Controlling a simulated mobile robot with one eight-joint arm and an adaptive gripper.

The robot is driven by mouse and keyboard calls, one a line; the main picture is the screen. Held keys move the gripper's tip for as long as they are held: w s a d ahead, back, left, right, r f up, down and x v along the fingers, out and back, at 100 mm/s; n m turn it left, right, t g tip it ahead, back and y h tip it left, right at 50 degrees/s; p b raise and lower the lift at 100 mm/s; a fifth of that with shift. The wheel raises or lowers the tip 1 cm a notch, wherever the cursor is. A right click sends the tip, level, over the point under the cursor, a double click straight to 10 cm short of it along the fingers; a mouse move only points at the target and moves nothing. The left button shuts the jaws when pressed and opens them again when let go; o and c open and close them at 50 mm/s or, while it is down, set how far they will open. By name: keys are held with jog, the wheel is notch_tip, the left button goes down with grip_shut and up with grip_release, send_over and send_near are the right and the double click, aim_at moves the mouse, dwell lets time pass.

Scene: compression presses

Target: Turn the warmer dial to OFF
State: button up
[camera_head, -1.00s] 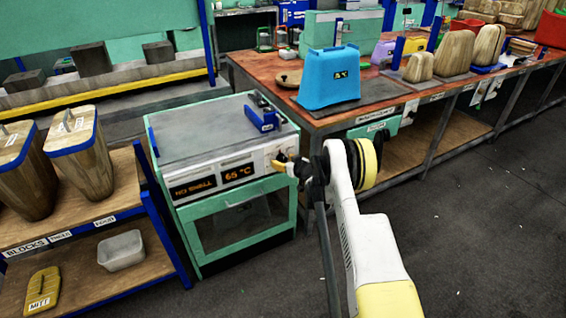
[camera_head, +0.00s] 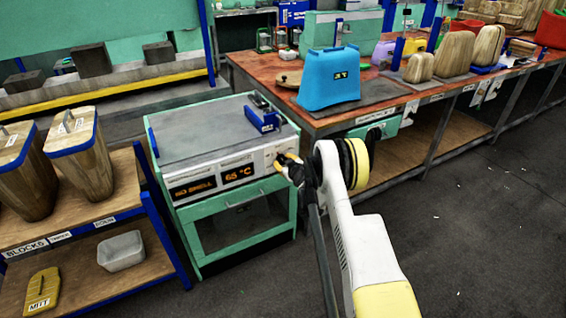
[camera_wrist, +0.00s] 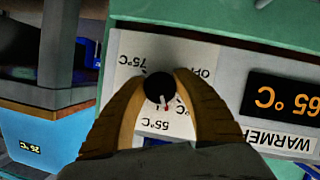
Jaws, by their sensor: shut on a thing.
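The warmer dial (camera_wrist: 159,86) is a round black knob on the white front panel (camera_wrist: 200,60) of the green warmer (camera_head: 245,225). The wrist view shows the panel upside down, with 75°C, OFF and 55°C marked around the dial. A white pointer on the dial shows near the 55°C side; part of the scale is hidden behind a finger. My gripper (camera_wrist: 160,92) is shut on the dial, one tan finger on each side. In the head view my gripper (camera_head: 284,161) is at the panel's right end and hides the dial. The orange display (camera_wrist: 288,101) reads 65°C.
A wooden bench (camera_head: 395,100) with a blue container (camera_head: 330,78) stands right of the warmer. A shelf (camera_head: 130,190) with wooden blocks stands left. A blue-handled item (camera_head: 263,120) lies on the warmer top.

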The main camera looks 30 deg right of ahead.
jog(key=n+h, duration=0.2)
jog(key=n, duration=0.2)
jog(key=shift+t, duration=0.3)
jog(key=shift+n+t+h, duration=0.6)
jog(key=shift+n+h, duration=0.4)
jog(key=shift+n, duration=0.7)
jog(key=o, duration=1.2)
jog(key=shift+r, duration=0.1)
jog(key=v, duration=0.7)
jog(key=shift+s, duration=0.3)
